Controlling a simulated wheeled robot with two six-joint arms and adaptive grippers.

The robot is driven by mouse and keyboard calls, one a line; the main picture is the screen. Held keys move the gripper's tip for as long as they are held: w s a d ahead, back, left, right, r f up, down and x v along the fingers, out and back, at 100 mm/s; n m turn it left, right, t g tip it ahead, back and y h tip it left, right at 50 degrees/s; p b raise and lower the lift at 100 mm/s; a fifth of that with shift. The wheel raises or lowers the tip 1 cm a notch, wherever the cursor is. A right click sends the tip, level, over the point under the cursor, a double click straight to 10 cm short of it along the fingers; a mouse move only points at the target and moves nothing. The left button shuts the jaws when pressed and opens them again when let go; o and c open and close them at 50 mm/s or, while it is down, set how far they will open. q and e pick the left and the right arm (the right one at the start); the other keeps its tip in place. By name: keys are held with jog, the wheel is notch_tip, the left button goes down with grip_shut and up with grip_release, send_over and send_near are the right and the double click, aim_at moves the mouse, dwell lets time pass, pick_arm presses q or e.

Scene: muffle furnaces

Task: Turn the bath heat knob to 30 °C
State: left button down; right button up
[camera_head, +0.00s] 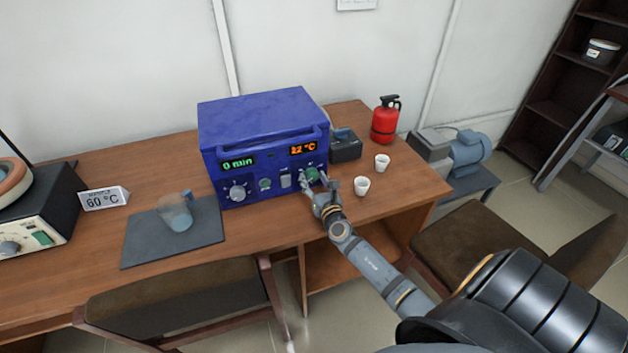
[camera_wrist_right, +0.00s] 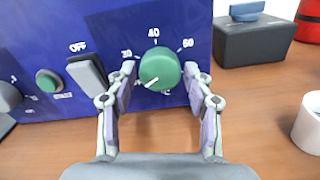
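The bath heat knob (camera_wrist_right: 160,67) is a round green dial on the front of a blue bath (camera_head: 262,112). Its white line points to the lower left, below the 30 mark. In the head view the knob (camera_head: 312,174) is at the lower right of the bath's front, partly covered by my right gripper (camera_head: 320,187). In the right wrist view the gripper (camera_wrist_right: 159,72) is open, with one finger on each side of the knob and small gaps visible. The orange display (camera_head: 303,149) reads 22 °C. My left gripper is out of view.
A grey switch (camera_wrist_right: 87,75) marked OFF and a small green button (camera_wrist_right: 48,80) are left of the knob. White cups (camera_head: 362,186) and a dark box (camera_head: 346,147) stand to the right.

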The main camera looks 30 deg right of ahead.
jog(key=c, duration=0.7)
jog(key=shift+c, duration=0.2)
jog(key=shift+f+m+b, duration=0.1)
jog(key=shift+m+b, duration=0.65)
jog(key=shift+m, duration=0.45)
jog(key=m+b, duration=0.1)
jog(key=m, duration=0.2)
jog(key=shift+a+b, duration=0.1)
jog(key=shift+b, duration=0.3)
jog(key=m+b, duration=0.2)
jog(key=m, duration=0.4)
jog(key=shift+b, duration=0.3)
jog(key=shift+r+m, duration=0.2)
jog(key=shift+m, duration=0.1)
jog(key=o, duration=1.1)
